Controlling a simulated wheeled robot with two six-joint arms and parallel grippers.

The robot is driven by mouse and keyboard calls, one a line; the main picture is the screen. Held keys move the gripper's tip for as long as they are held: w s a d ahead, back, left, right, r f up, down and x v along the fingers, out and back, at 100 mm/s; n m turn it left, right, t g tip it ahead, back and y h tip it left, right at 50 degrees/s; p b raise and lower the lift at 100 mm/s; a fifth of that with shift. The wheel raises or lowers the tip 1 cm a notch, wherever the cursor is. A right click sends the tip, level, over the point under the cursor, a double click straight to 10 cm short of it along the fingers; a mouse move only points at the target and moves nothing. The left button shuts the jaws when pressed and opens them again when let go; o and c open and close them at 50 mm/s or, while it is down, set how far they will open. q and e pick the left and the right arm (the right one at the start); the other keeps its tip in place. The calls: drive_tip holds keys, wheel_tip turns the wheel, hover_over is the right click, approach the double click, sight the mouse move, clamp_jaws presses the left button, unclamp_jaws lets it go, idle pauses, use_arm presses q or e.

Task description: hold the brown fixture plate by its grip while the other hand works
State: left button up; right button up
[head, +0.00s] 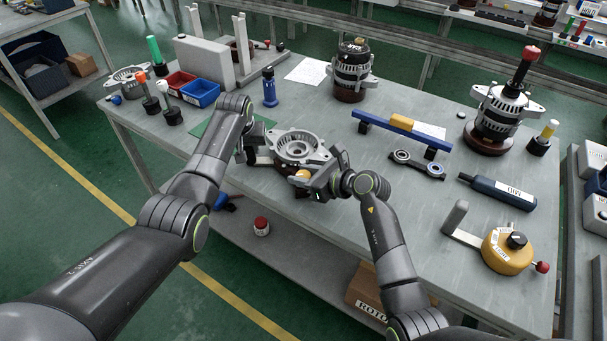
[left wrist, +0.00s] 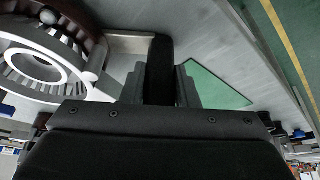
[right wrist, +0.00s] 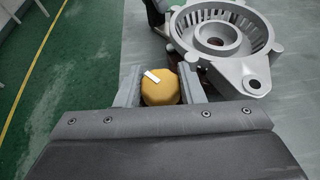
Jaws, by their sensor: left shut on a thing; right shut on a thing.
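The brown fixture plate (left wrist: 98,55) is mostly hidden under a grey alternator housing (head: 298,147), which lies flat near the front edge of the bench. A pale bar (left wrist: 130,43) runs from the plate to a dark upright grip (left wrist: 160,65). My left gripper (head: 254,157) is shut on that grip at the left of the housing. My right gripper (right wrist: 162,88) is shut on a yellow knob (right wrist: 160,90) with a white mark, beside the front of the housing; the knob also shows in the head view (head: 302,175). What lies beneath the knob is hidden.
A blue bar stand (head: 375,127), a black two-ring link (head: 417,165) and a blue driver (head: 498,190) lie to the right. A yellow round tool (head: 507,252) is at the front right. A blue bottle-like part (head: 270,90) stands behind my left gripper. The bench's front middle is clear.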

drive_tip(key=shift+m+t+h, duration=1.3)
drive_tip(key=shift+m+h, duration=0.1)
drive_tip(key=shift+m, duration=0.2)
drive_tip(key=o, duration=0.7)
drive_tip(key=v, duration=1.2)
drive_tip(key=shift+f, duration=0.1)
use_arm(q)
drive_tip(key=o, duration=1)
